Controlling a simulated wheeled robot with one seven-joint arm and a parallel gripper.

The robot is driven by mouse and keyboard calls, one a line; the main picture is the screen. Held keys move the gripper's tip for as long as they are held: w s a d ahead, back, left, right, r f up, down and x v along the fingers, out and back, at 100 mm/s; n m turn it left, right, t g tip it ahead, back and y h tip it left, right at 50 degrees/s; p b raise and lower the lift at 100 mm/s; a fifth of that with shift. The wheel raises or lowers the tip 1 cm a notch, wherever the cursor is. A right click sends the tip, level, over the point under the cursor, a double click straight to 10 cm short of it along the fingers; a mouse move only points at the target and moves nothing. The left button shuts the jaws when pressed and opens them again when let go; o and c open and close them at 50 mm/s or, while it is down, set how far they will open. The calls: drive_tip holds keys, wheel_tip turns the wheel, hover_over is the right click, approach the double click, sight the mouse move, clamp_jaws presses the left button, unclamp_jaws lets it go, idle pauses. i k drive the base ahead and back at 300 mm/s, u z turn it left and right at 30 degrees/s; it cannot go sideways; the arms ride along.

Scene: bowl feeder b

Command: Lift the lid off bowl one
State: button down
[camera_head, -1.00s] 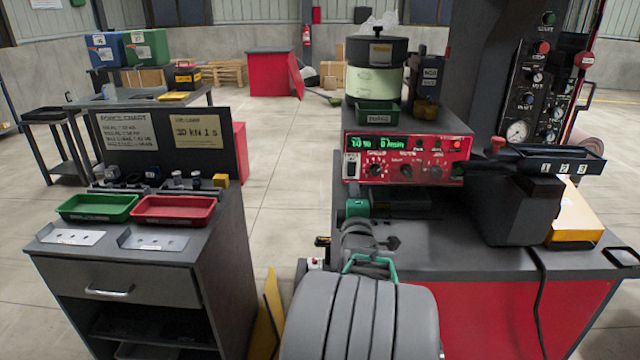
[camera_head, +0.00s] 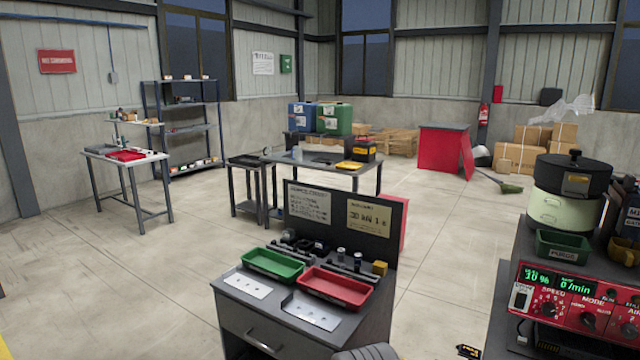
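Bowl one appears to be the pale green round bowl (camera_head: 563,209) at the right, on top of the dark machine bench. Its black lid (camera_head: 572,175) sits on it, with a small knob on top and a tan label on its front. No other bowl shows in view. My gripper is not in view; only a grey rounded part of my arm shows at the bottom edge, below the drawer cabinet.
A green tray (camera_head: 563,246) stands just in front of the bowl, above the red control panel (camera_head: 575,300). A cabinet with a green tray (camera_head: 273,263) and a red tray (camera_head: 334,288) stands at centre. Open floor (camera_head: 120,270) lies to the left.

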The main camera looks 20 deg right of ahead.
sight(574, 161)
drive_tip(key=u, duration=2.4)
drive_tip(key=k, duration=1.4)
drive_tip(key=z, duration=1.45)
